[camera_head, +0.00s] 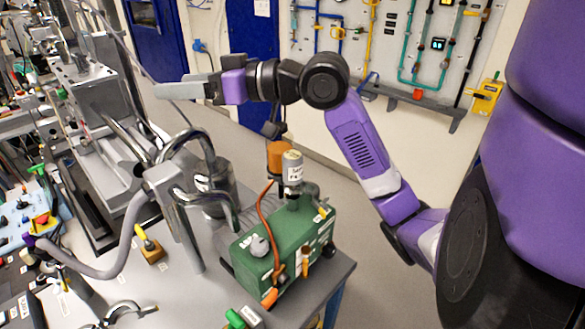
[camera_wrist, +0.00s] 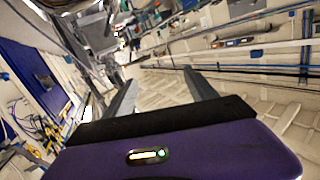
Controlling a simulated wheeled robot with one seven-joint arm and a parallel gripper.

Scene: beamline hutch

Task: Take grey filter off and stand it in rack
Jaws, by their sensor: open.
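My gripper (camera_head: 182,86) is raised at the upper middle of the head view, pointing left. It is well above and apart from the green pump (camera_head: 282,245). In the wrist view its two fingers (camera_wrist: 158,88) stand apart with nothing between them. A small grey cylinder (camera_head: 293,168) with a white label stands upright on top of the pump, beside an orange-brown cylinder (camera_head: 275,157); it looks like the grey filter. A larger grey metal canister (camera_head: 216,188) stands left of the pump. I cannot pick out the rack with certainty.
The pump sits on a grey bench (camera_head: 183,300) near its right edge. Bent metal pipes (camera_head: 160,185) and a grey hose (camera_head: 105,268) crowd the left. A yellow-topped block (camera_head: 151,248) and a green-ended item (camera_head: 240,318) lie on the bench. Floor (camera_head: 375,265) is clear at right.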

